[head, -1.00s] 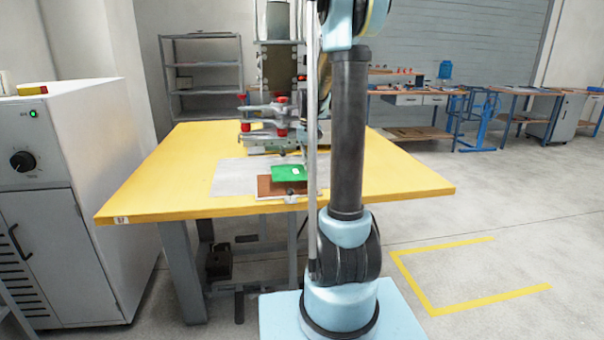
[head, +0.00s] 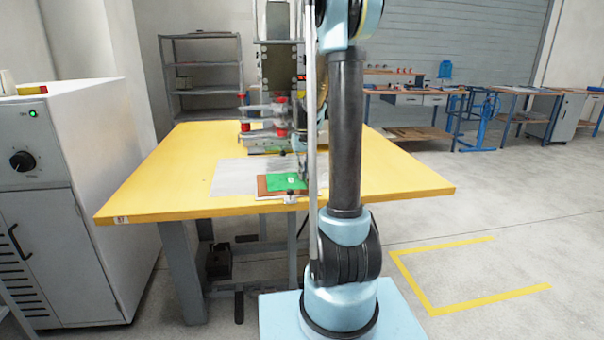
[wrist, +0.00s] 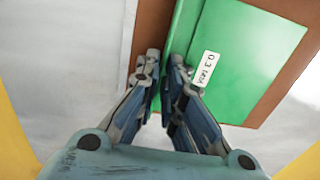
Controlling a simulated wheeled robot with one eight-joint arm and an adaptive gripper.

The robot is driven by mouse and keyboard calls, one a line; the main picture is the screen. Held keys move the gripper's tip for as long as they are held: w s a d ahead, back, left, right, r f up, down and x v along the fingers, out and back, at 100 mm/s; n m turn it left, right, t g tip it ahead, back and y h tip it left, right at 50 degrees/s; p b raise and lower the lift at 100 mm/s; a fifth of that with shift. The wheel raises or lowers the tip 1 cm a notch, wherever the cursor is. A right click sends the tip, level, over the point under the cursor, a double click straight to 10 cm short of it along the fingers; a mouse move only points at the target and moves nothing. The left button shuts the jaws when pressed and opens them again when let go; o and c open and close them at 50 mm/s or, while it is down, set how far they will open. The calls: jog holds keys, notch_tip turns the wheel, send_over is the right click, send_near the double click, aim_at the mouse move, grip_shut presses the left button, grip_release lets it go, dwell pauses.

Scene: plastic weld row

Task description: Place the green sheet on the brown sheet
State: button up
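The green sheet (head: 287,182) lies over the brown sheet (head: 262,187) on the table, with brown showing along its left side. In the wrist view the green sheet (wrist: 245,55) carries a small white label and has a raised strip along its left edge. The brown sheet (wrist: 148,27) shows as a border around it. My gripper (wrist: 161,68) is closed in on this raised green strip, with the strip between its fingertips. Whether the green sheet rests fully flat on the brown one, I cannot tell. In the head view my arm hides much of the gripper.
A pale grey plate (head: 232,178) lies under the sheets on the yellow table (head: 165,190). A machine with red knobs (head: 262,128) stands behind them. A white cabinet (head: 95,190) is at the left. The table's left and right parts are clear.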

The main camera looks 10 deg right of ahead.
jog(key=shift+o, duration=0.7)
jog(key=shift+r, duration=0.1)
notch_tip(320, 180, up, 11)
jog(key=s+r, duration=0.1)
jog(key=s, duration=1)
jog(key=s+f+t, duration=0.1)
jog(key=s+f, duration=0.6)
jog(key=s, duration=0.5)
jog(key=s+f+t, duration=0.1)
jog(key=s+f, duration=0.6)
jog(key=s, duration=0.4)
jog(key=shift+s+f, duration=0.15)
jog(key=shift+s, duration=0.25)
jog(key=shift+a, duration=0.1)
